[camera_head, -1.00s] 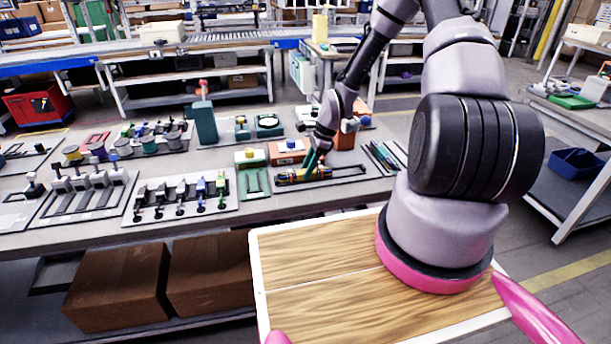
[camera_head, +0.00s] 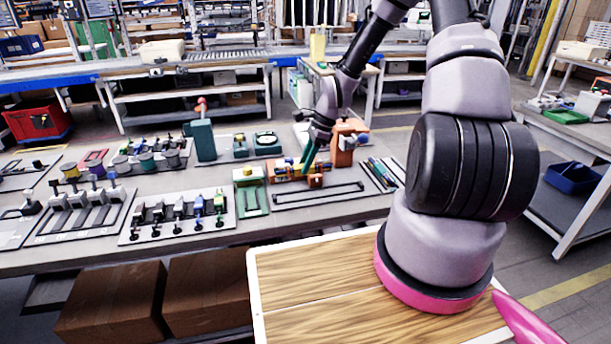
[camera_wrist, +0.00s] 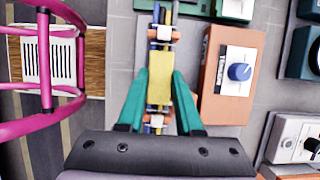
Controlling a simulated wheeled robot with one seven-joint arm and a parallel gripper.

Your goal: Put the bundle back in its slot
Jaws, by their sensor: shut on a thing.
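In the wrist view the bundle (camera_wrist: 160,85) runs up and down the picture between the two green fingers (camera_wrist: 157,95), with a band near each end. The fingers press on its yellow middle. In the head view the bundle hangs just above and behind a dark tray (camera_head: 338,198) with a long outlined slot, which looks empty. The fingers and the wrist partly hide the bundle.
An orange box with a blue knob (camera_wrist: 228,75) stands close to the right of the gripper in the wrist view. A green stand (camera_head: 250,187) is left of the tray. A rack of pens (camera_head: 383,172) is to its right.

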